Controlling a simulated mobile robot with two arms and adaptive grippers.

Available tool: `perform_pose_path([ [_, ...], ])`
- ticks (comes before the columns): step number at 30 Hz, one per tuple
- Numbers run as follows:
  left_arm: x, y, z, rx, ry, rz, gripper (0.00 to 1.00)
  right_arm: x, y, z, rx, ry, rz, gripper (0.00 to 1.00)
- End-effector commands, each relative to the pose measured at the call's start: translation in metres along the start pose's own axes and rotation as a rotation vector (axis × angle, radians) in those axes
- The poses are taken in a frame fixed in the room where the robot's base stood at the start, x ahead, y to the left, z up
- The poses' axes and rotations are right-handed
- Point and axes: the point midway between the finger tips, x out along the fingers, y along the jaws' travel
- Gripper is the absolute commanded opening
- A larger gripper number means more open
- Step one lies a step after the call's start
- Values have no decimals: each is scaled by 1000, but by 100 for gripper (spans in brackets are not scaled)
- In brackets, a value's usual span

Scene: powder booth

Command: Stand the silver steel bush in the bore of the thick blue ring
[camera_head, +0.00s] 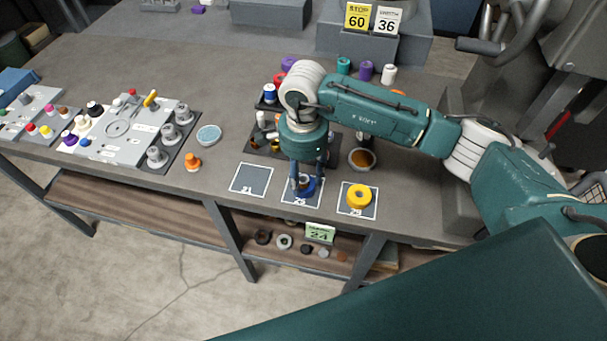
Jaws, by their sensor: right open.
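The thick blue ring (310,187) sits on the middle white-edged pad at the table's front edge. My right gripper (302,188) points down right over it, open, with its fingers at the ring and covering part of it. The ring's bore is mostly hidden by the fingers. I cannot make out the silver steel bush for certain; it may be hidden between the fingers or in the bore. My left gripper is not in view.
A yellow ring (359,196) lies on the right pad; the left pad (251,180) is empty. A bowl with brown contents (362,159), an orange part (192,162) and a round blue-grey dish (208,135) stand nearby. A dark rack of parts is behind my gripper.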

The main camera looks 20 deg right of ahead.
Motion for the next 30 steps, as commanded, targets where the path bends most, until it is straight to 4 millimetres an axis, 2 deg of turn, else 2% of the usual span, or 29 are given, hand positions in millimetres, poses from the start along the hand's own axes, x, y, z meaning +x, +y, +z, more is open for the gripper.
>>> perform_pose_path([
  [4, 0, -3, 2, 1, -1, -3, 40, -4, 0, 0, 0, 0, -1, 44],
  [7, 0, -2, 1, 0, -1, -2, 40, -15, -1, 0, -1, -1, -3, 44],
  [15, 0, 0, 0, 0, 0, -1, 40, -72, -2, 0, -1, 0, -6, 44],
  [21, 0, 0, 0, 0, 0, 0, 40, -106, -1, 0, 0, 0, -3, 44],
  [25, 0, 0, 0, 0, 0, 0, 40, -117, 0, 0, -1, 0, -1, 44],
  [30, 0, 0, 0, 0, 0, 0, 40, -120, 0, 0, 0, 0, 0, 44],
])
